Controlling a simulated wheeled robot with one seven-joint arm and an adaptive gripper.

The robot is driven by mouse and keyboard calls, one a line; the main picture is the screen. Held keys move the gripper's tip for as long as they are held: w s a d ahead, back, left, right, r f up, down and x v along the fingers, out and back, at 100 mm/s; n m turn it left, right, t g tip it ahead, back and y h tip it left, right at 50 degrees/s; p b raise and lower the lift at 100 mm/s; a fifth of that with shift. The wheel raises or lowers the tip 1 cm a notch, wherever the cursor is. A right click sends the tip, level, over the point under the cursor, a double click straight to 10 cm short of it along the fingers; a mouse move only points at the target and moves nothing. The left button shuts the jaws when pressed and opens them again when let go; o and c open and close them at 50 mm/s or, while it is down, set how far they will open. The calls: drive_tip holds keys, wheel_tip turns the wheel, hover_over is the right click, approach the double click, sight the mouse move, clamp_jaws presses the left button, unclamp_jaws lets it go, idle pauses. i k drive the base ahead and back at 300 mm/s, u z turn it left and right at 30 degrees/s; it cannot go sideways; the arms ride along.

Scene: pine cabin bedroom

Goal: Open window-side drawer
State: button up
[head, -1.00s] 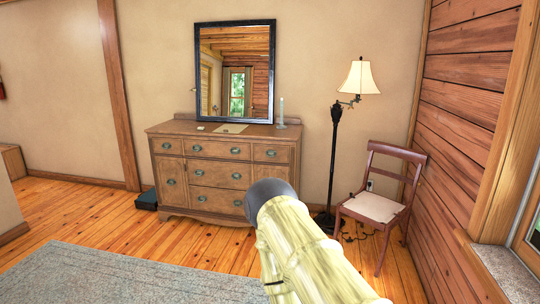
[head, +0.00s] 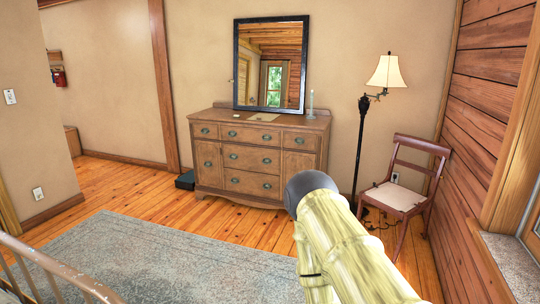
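A brown wooden dresser (head: 222,200) stands against the back wall in the head view. Its top row holds a left drawer (head: 205,131), a wide middle drawer (head: 250,135) and a right drawer (head: 300,140), the one nearest the window wall. All look shut, with dark oval pulls. Below are wide middle drawers between side panels, also closed. My pale yellow arm with a dark rounded end rises from the bottom right and overlaps the dresser's lower right corner. My gripper's fingers do not show.
A floor lamp (head: 361,150) and a wooden chair (head: 412,190) stand right of the dresser. A framed mirror (head: 238,65) and a candlestick (head: 311,104) are on top. A grey rug (head: 170,255) lies in front; a bed rail (head: 60,270) is at lower left.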

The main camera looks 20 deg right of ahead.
sight(296, 140)
drive_tip(key=z, duration=0.2)
drive_tip(key=i, duration=1.35)
drive_tip(key=z, duration=0.25)
drive_tip(key=i, duration=3.1)
drive_tip(key=u, duration=0.3)
